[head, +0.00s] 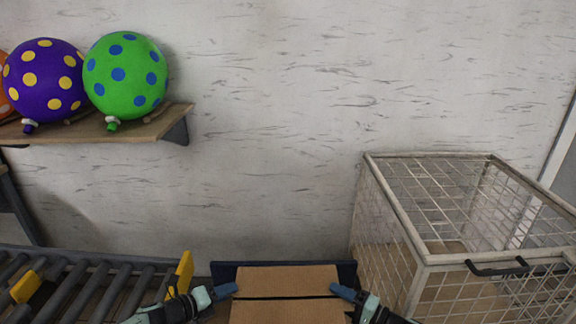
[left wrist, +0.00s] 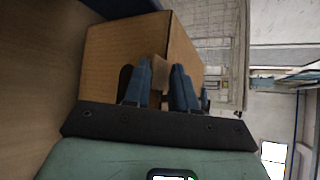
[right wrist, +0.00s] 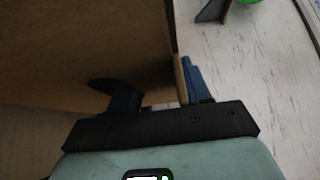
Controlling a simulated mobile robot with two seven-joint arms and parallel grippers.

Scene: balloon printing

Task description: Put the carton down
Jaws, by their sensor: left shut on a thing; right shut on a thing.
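The brown carton (head: 285,282) is at the bottom middle of the head view, with a dark line across its top and its lower part cut off. My left gripper (head: 228,290) is shut on its left side. In the left wrist view a strip of cardboard shows between the fingers (left wrist: 160,82), beside the carton wall (left wrist: 105,55). My right gripper (head: 340,291) is shut on the right side. In the right wrist view the carton (right wrist: 85,50) fills the left, and its edge lies between the fingers. I cannot tell whether its underside touches anything.
A dark blue edge (head: 225,269) shows behind the carton. A roller conveyor (head: 95,285) with yellow parts lies left. A wire-mesh cage (head: 425,262) stands close on the right. A shelf (head: 140,130) holds purple (head: 45,80) and green (head: 125,76) balloons.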

